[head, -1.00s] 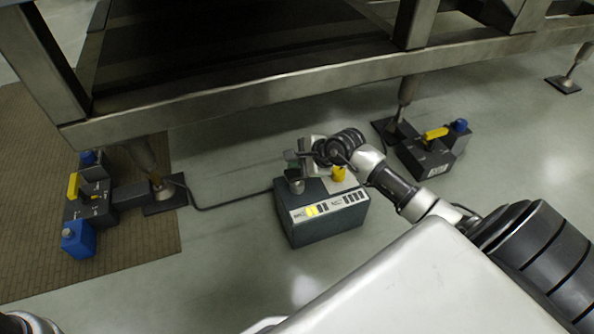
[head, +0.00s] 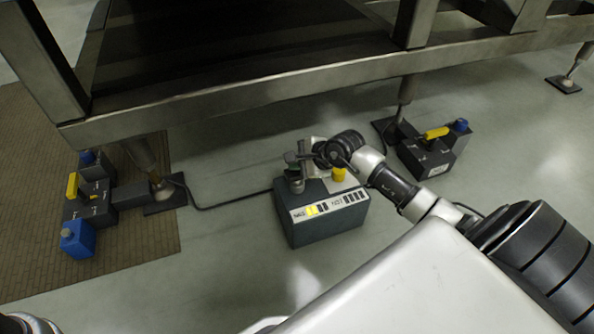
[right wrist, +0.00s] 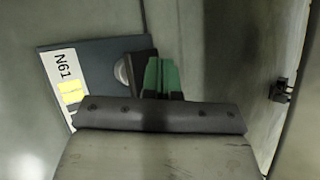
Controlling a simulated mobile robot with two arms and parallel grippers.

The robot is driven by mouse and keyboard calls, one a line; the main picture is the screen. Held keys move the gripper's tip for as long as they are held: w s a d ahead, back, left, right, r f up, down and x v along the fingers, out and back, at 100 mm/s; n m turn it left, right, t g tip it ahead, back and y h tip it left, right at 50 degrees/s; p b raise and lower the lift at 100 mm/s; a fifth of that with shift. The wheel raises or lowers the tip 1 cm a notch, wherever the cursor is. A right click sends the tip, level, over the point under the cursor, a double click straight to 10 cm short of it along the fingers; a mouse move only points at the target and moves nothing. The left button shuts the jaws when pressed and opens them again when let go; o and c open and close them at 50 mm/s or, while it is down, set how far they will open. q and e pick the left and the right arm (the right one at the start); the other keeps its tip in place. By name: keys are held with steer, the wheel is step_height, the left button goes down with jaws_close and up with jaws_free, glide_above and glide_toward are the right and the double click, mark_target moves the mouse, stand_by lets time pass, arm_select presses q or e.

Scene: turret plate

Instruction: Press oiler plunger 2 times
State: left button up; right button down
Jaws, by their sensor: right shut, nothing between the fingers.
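The oiler is a dark grey box (head: 328,229) on the floor, with a white label strip holding a yellow patch on its front. A short metallic plunger knob (head: 297,186) stands on its top left. My right gripper (head: 294,160) is shut and empty, just above the knob; I cannot tell whether they touch. In the right wrist view the shut green fingers (right wrist: 161,76) show beside the rounded metal knob (right wrist: 123,71), at the edge of the oiler box (right wrist: 88,72). My left gripper is not in view.
A yellow cap (head: 339,174) sits on the oiler top. A metal frame (head: 300,92) runs above and behind. Dark units with yellow handles stand at left (head: 88,211) and right (head: 427,157). A cable (head: 232,201) runs left from the oiler. Front floor is clear.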

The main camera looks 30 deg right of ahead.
steer(key=shift+f+b, duration=0.8)
steer(key=shift+f, duration=0.35)
stand_by(0.9)
steer(key=shift+r, duration=0.1)
steer(key=shift+r+p, duration=1.3)
steer(key=shift+r, duration=0.15)
